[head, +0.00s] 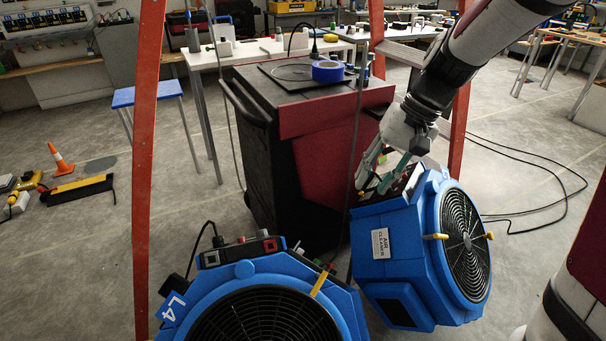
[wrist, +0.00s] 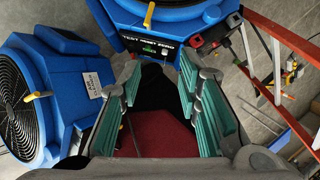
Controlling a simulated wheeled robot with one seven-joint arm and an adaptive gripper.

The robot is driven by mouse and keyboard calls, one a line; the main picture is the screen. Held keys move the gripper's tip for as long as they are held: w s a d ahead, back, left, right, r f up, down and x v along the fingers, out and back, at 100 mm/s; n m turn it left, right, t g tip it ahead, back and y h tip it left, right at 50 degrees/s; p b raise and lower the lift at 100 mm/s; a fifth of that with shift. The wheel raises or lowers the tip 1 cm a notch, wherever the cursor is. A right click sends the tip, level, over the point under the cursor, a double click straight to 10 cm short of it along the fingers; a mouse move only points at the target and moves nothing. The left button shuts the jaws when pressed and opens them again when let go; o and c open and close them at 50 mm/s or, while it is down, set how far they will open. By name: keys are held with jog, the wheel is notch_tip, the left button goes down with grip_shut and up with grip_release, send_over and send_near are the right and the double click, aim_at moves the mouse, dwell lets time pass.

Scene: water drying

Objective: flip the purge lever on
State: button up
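Two blue air-cleaning machines stand on the floor, one marked L4 (head: 235,280) and one with an AIR CLEANER label (head: 372,212). In the head view, my gripper (head: 382,172) hangs over the top of the labelled machine, in front of the red-and-black cart. In the wrist view, my gripper (wrist: 164,105) is open, its teal pads wide apart with nothing between them. Beyond the fingertips, a dark control panel (wrist: 148,45) with a small green display and TEST and ZERO lettering shows on a blue machine. No part legibly marked purge shows, so I cannot tell which one is the lever.
The red-and-black cart (head: 335,160) stands close behind the machines. Red ladder legs (head: 148,150) rise at the left and behind my arm. Black cables (head: 540,205) lie on the floor at right. Open floor lies left, near an orange cone (head: 61,160).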

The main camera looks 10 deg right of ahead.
jog(key=w+d+f+m+y+b, duration=0.1)
jog(key=w+d+f+b, duration=0.2)
jog(key=f, duration=0.5)
jog(key=w+f+y+b, duration=0.1)
jog(key=w+f+b, duration=0.25)
jog(key=f, duration=0.35)
jog(key=m+y+b, duration=0.2)
jog(key=b, duration=0.5)
send_near(328, 267)
jog(key=b+x, duration=0.5)
jog(key=x, duration=0.1)
jog(key=shift+s+a+r, duration=0.25)
jog(key=shift+s+a, duration=0.2)
jog(key=shift+s, duration=0.15)
grip_shut()
